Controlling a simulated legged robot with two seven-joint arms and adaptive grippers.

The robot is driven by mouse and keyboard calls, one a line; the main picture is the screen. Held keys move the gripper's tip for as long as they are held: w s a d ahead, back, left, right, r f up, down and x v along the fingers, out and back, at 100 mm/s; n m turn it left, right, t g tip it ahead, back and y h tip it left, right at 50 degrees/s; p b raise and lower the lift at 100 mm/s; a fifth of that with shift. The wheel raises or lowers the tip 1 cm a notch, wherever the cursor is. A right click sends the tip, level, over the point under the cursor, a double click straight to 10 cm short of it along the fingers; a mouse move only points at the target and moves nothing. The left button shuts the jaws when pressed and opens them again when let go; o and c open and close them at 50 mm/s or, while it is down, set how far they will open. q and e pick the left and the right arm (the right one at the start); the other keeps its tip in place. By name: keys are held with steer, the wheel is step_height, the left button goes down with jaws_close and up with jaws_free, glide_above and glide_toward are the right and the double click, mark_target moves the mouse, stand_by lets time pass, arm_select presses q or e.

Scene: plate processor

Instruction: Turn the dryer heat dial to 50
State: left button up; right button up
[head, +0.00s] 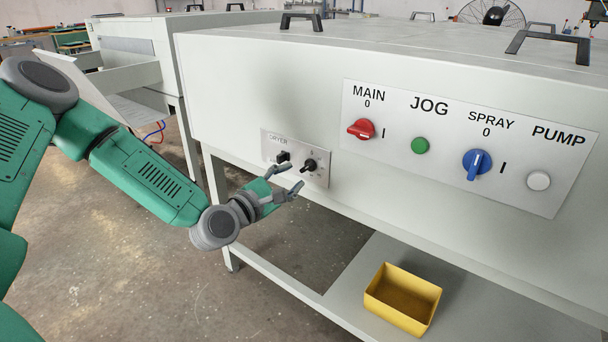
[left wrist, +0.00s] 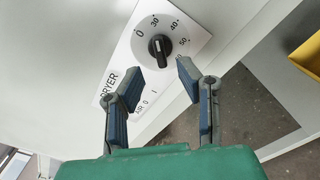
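The dryer heat dial is a black knob (head: 309,165) on the small DRYER panel (head: 321,178), low on the machine's front. In the left wrist view the knob (left wrist: 160,48) sits on a white scale marked 0, 30, 40, 50 and on. Its bar stands nearly upright in that picture; I cannot tell its exact setting. My left gripper (head: 287,180) is open and empty, just in front of and below the dial. In the left wrist view its fingertips (left wrist: 160,74) are spread below the knob, apart from it. My right gripper is not in view.
A black switch (head: 283,157) sits left of the dial. A larger panel (head: 400,160) to the right bears a red MAIN knob (head: 361,129), green JOG button (head: 420,146), blue SPRAY knob (head: 477,164) and white PUMP button (head: 538,181). A yellow bin (head: 402,300) stands on the lower shelf.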

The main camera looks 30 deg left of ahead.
mark_target(305, 169)
arm_select(q)
steer(key=w, duration=0.1)
steer(key=w+d, duration=0.1)
steer(key=w, duration=0.1)
steer(key=w+b, duration=0.1)
steer(key=shift+w+d+r, duration=0.25)
steer(key=shift+w+d, duration=0.1)
steer(key=shift+d, duration=0.05)
steer(key=shift+w+a, duration=0.15)
steer(key=shift+a, duration=0.05)
steer(key=shift+w+a+f, duration=0.1)
steer(key=shift+a+f, duration=0.15)
steer(key=shift+a, duration=0.3)
steer(key=shift+d, duration=0.15)
steer(key=c, duration=0.5)
steer(key=shift+d+r, duration=0.1)
steer(key=shift+d, duration=0.05)
jaws_close()
steer(key=shift+d+r, duration=0.1)
steer(key=shift+d, duration=0.05)
